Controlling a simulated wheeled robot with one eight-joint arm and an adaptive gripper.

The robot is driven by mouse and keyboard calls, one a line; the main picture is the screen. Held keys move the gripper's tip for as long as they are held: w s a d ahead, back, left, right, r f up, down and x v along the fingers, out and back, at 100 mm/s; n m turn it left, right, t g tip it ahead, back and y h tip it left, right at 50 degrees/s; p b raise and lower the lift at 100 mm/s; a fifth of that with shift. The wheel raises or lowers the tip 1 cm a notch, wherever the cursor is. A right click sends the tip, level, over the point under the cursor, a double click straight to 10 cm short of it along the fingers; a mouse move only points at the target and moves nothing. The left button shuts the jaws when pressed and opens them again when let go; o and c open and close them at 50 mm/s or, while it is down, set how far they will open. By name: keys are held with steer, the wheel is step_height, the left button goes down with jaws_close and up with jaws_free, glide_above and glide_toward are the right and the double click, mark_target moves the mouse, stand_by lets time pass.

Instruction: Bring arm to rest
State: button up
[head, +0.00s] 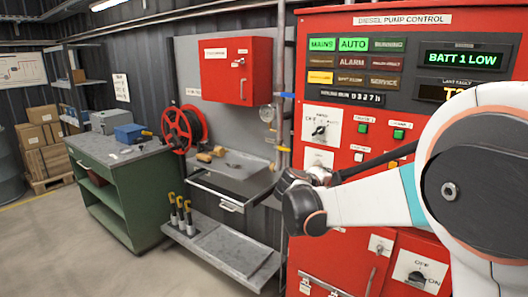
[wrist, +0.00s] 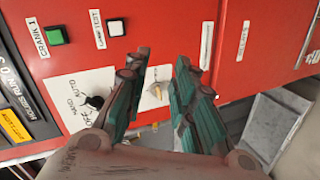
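My gripper (wrist: 163,72) is open in the wrist view, its two dark-and-green fingers spread apart, with nothing held between them. It faces the red diesel pump control panel (wrist: 185,30). A pale selector knob (wrist: 156,91) on a white plate shows in the gap between the fingers; whether a finger touches it I cannot tell. In the head view my white arm reaches from the right edge across the front of the control panel (head: 460,20). The gripper fingers are not clear there, and the arm covers part of the panel.
A black rotary switch (wrist: 95,101), a green button (wrist: 56,36) and a white button (wrist: 116,27) are close by on the panel. A red wall cabinet (head: 222,80), hose reel (head: 190,127) and green workbench (head: 110,200) stand left. Floor (head: 60,240) at lower left is clear.

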steer(key=s+d+m+g+y, duration=0.2)
steer(key=s, duration=0.8)
steer(key=s+d+m+g+y, duration=0.1)
steer(key=s+d+m+y, duration=0.1)
steer(key=s, duration=0.9)
steer(key=s+a+f+m+y, duration=0.1)
steer(key=s+a+f+y, duration=0.1)
steer(key=s, duration=0.7)
steer(key=s+a+f+m+g+y, duration=0.1)
steer(key=s+a+f+m+y, duration=0.1)
steer(key=s, duration=0.8)
step_height(320, 180, down, 3)
steer(key=shift+s+a+r+y, duration=0.2)
steer(key=shift+a+y, duration=0.2)
steer(key=shift+a, duration=0.2)
